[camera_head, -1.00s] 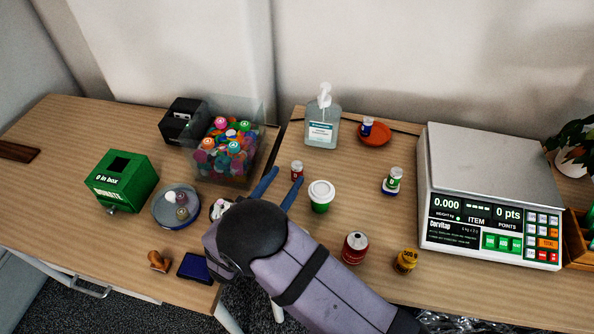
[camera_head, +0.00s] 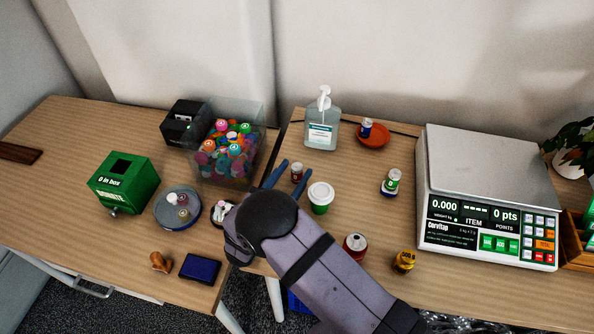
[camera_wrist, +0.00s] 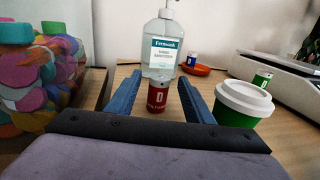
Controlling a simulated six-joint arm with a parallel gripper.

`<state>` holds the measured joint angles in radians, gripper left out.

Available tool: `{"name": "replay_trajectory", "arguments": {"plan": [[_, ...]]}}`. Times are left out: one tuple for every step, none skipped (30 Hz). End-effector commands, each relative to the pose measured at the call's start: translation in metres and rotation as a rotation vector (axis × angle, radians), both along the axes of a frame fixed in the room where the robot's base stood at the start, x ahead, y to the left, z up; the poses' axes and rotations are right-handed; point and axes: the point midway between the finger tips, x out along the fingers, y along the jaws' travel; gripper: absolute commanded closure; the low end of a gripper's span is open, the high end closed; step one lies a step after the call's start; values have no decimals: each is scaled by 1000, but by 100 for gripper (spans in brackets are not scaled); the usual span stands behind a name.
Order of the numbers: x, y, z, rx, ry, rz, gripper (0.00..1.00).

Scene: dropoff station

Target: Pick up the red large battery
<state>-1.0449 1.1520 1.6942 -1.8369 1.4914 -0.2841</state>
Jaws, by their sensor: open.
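The red large battery (camera_head: 297,173) stands upright on the table, left of the green cup with a white lid (camera_head: 320,197). In the wrist view the red battery (camera_wrist: 158,97) stands between and just beyond the two blue fingers, in front of the sanitizer bottle. My gripper (camera_head: 289,174) is open, with its fingers on either side of the battery and not closed on it. It also shows in the wrist view (camera_wrist: 160,98). The battery's base is partly hidden by my arm in the head view.
The lidded cup (camera_wrist: 243,103) is close to my right finger. A clear bin of colourful caps (camera_head: 228,150) stands to the left, and a sanitizer bottle (camera_head: 322,128) behind. A red can (camera_head: 355,247), another battery (camera_head: 391,181) and a scale (camera_head: 490,200) are to the right.

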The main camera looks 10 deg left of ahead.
Motion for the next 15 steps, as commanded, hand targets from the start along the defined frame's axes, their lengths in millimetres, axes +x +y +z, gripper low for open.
{"name": "replay_trajectory", "arguments": {"plan": [[7,-3,1,-1,0,-3,53],[10,-3,1,-1,0,-2,53],[14,-4,1,-1,1,-2,53],[16,-5,1,-1,1,-2,53],[18,-5,0,-1,1,-2,53],[20,-5,0,-1,1,-1,53],[21,-6,0,-1,1,0,53],[22,-5,0,-1,1,1,53],[22,-5,0,-1,1,1,53],[22,-5,0,-1,1,1,53],[22,-5,0,-1,1,1,53],[22,-5,0,-1,1,1,53],[22,-5,0,-1,1,1,53],[22,-5,0,-1,1,1,53],[22,-5,0,-1,1,1,58]]}}
